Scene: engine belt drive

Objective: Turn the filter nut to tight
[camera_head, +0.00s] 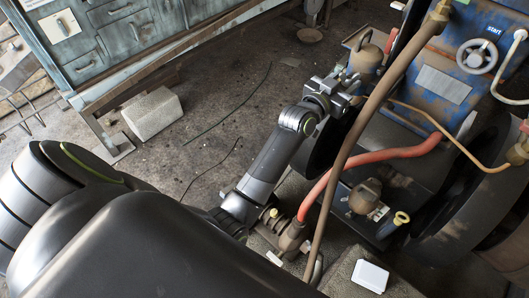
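My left gripper (348,87) is at the upper middle, at the end of my arm reaching in from the lower left. Its fingers are small here and I cannot tell whether they are open or shut. A dull brown rounded housing (367,58) with a wire loop on top stands on the engine just above and right of the fingers. I cannot tell whether they touch it. A second brown rounded fitting (364,197) sits lower on the engine. Which part carries the filter nut is not clear. My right gripper is not in view.
The blue engine (440,75) has a handwheel marked "start" (478,56). A thick brown hose (352,135) and a red hose (385,156) pass close right of my arm. A pale block (152,113) lies on the floor near a blue-grey drawer cabinet (105,35).

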